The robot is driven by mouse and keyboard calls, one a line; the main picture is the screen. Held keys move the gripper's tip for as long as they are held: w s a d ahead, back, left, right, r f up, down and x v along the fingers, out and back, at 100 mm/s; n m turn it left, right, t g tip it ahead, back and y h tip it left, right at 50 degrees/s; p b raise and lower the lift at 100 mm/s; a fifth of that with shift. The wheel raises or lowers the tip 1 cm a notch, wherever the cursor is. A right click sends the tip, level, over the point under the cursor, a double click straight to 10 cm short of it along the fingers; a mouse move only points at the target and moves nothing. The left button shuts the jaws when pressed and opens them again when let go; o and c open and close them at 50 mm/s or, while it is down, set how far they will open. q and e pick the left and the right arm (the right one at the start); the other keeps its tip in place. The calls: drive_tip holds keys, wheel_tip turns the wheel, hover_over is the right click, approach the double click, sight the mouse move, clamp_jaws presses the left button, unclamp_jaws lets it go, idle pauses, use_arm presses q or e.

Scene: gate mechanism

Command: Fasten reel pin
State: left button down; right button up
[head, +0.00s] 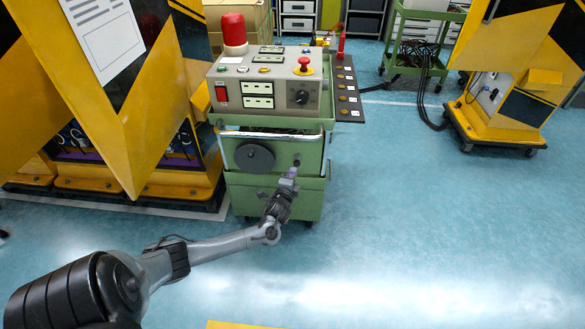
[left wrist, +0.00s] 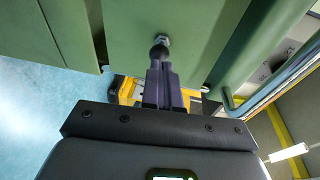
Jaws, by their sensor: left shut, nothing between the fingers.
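The reel (head: 255,157) is a dark round disc on the front of the green cart. The pin (head: 297,163) is a small dark knob to its right on the same panel. In the left wrist view the pin (left wrist: 160,52) shows as a black rounded knob with a silver collar against the green panel. My left gripper (head: 291,174) is just below the pin in the head view. Its fingers (left wrist: 162,72) are shut together and empty, with their tips at the knob. I cannot tell whether they touch it. My right gripper is not in view.
A control box (head: 268,82) with a red beacon stands on the green cart (head: 275,198). A yellow-and-black striped structure (head: 130,110) stands close on the left. Another striped unit (head: 505,95) and a green trolley (head: 415,72) stand further back. The blue floor to the right is clear.

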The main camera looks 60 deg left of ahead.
use_arm(q)
drive_tip(key=p+v, duration=0.5)
drive_tip(key=v, duration=0.6)
drive_tip(key=shift+s+d, duration=0.15)
drive_tip(key=shift+d, duration=0.05)
drive_tip(key=shift+f, duration=0.15)
drive_tip(key=shift+s, duration=0.1)
